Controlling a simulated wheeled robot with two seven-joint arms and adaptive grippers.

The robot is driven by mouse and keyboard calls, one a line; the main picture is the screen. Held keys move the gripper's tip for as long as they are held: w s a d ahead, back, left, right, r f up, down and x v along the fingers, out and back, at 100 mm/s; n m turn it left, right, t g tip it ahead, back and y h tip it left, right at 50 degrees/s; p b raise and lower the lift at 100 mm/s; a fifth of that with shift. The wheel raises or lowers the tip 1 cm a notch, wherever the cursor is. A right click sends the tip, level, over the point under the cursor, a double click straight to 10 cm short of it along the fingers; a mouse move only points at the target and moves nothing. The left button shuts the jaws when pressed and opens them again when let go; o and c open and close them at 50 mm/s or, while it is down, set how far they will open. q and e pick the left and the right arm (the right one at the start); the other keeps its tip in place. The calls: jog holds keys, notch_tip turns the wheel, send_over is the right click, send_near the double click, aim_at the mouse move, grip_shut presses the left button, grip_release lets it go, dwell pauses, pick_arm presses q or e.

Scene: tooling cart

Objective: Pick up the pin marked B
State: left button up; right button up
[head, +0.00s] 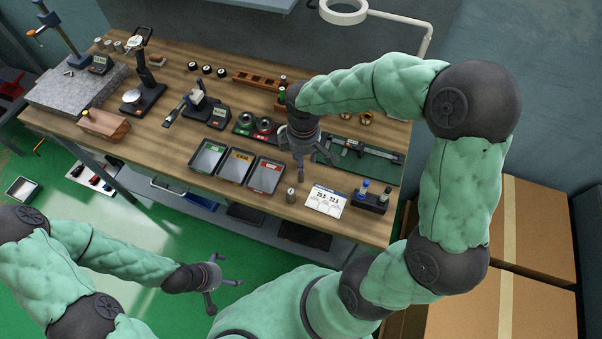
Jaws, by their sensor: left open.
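A small grey metal pin (291,195) stands upright near the front edge of the workbench (160,135). Any letter on it is too small to read, so I cannot tell whether it is pin B. My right gripper (314,166) hangs over the bench, above and behind this pin, with its fingers spread and nothing seen between them. My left gripper (228,296) is open and empty, low in front of the bench and away from it, above the green floor.
Three open trays (236,166) with green, orange and red labels lie left of the pin. A white card (325,201) and a black holder (370,202) stand to its right. A caliper (362,149) lies on a green mat. A wooden rack (257,80) is at the back.

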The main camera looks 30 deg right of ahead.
notch_tip(320, 180, down, 2)
jog(key=shift+f, duration=0.1)
jog(key=f+b, duration=0.1)
jog(key=f, duration=0.1)
jog(key=f+b, duration=0.1)
jog(key=f, duration=0.2)
jog(key=shift+w+a, duration=0.15)
jog(key=shift+a, duration=0.05)
jog(key=shift+r, duration=0.1)
grip_shut()
